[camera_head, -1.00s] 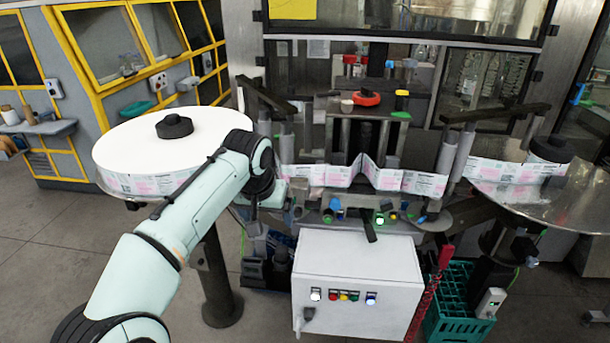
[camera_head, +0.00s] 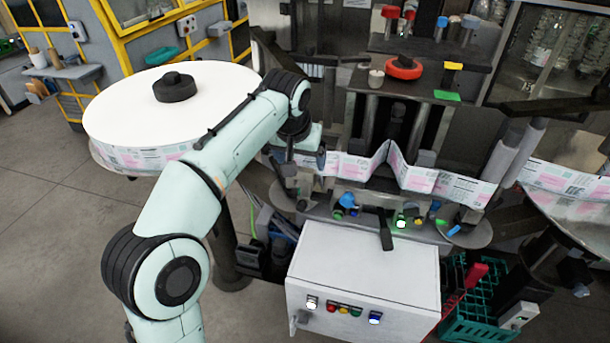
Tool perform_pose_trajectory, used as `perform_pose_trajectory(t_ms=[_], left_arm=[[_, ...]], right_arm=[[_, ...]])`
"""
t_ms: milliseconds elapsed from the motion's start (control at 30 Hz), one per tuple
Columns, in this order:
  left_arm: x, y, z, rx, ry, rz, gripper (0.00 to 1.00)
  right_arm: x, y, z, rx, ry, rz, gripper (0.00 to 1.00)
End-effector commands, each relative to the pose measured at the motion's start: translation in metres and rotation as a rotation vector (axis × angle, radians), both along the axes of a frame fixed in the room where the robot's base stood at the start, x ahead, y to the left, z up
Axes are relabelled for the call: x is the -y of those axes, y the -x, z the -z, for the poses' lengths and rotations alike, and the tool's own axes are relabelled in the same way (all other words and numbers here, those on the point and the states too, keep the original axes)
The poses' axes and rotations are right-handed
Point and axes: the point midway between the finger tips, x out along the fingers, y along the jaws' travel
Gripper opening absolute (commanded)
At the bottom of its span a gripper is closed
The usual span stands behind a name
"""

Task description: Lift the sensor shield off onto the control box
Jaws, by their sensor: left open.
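The control box (camera_head: 362,272) is a white box with a row of coloured buttons on its front, low in the middle of the view. Its flat top is mostly bare. A dark flat bar (camera_head: 386,230) stands out over its back edge, below the label web. I cannot tell for certain which part is the sensor shield. My left arm comes in from the left, and my left gripper (camera_head: 303,192) points down beside the left end of the web. It is open, left of and behind the box; its fingertips are hard to make out. My right gripper is out of view.
A large white label reel (camera_head: 172,105) stands at the left, under my arm. The printed label web (camera_head: 430,178) runs across the machine behind the box. A green crate (camera_head: 475,325) stands at the box's right. A red knob (camera_head: 403,68) sits above the web.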

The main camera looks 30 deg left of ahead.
Motion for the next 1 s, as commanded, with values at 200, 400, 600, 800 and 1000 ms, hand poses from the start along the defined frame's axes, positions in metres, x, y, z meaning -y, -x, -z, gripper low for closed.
perform_pose_trajectory(t_ms=[200, 400, 600, 800, 1000], left_arm=[[-0.002, -0.01, 0.023, 0.0, -0.001, 0.0, 0.87], [-0.006, -0.018, 0.04, -0.002, -0.001, -0.001, 0.87], [-0.01, -0.029, 0.065, -0.001, -0.001, 0.0, 0.87], [-0.011, -0.032, 0.07, 0.002, 0.0, 0.0, 0.87], [-0.011, -0.032, 0.07, 0.002, 0.0, 0.0, 0.58]], right_arm=[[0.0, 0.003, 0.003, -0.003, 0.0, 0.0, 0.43], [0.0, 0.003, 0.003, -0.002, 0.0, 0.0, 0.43], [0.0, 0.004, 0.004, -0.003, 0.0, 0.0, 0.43], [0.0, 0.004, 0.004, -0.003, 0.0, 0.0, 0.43], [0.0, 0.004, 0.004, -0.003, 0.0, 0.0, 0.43]])
